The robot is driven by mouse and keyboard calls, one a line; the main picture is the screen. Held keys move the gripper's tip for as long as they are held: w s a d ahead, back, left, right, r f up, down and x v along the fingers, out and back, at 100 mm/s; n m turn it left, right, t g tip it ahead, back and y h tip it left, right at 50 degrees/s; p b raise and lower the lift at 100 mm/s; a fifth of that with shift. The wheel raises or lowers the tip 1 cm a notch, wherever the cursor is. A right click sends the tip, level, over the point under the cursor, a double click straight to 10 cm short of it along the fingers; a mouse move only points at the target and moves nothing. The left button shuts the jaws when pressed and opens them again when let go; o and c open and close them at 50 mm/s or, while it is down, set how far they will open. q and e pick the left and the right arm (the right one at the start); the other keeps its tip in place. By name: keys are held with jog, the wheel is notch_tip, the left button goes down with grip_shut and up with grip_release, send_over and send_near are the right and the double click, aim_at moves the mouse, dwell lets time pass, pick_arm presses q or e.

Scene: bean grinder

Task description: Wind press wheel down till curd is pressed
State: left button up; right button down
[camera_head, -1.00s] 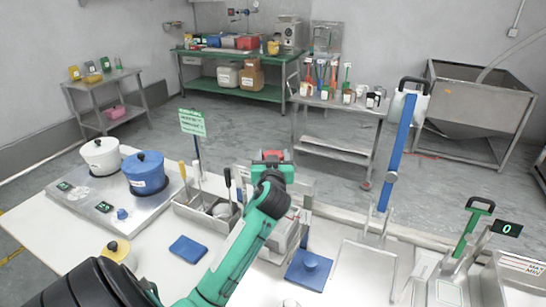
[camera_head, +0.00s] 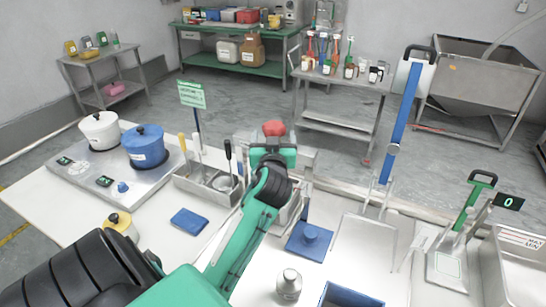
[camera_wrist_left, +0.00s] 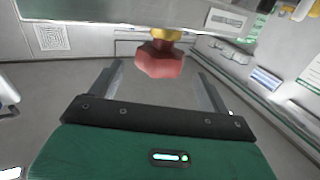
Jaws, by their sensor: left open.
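The red press wheel (camera_head: 274,128) shows just above my left gripper in the head view. The grey press body (camera_head: 301,160) behind is mostly hidden by my arm. My left gripper (camera_head: 273,143) is open. In the left wrist view the red wheel (camera_wrist_left: 158,62) hangs on a yellow collar under a grey beam, between and beyond the two spread fingers (camera_wrist_left: 158,78). No contact between fingers and wheel shows. The curd is not visible. My right gripper is not in view.
A steel caddy of tools (camera_head: 208,184) stands left of my arm. A blue pot (camera_head: 145,148) and a white pot (camera_head: 101,132) sit on a steel plate further left.

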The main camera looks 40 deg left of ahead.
pick_arm(q)
jog(key=b+v, duration=0.1)
jog(key=v, duration=0.7)
jog(key=shift+b, duration=0.35)
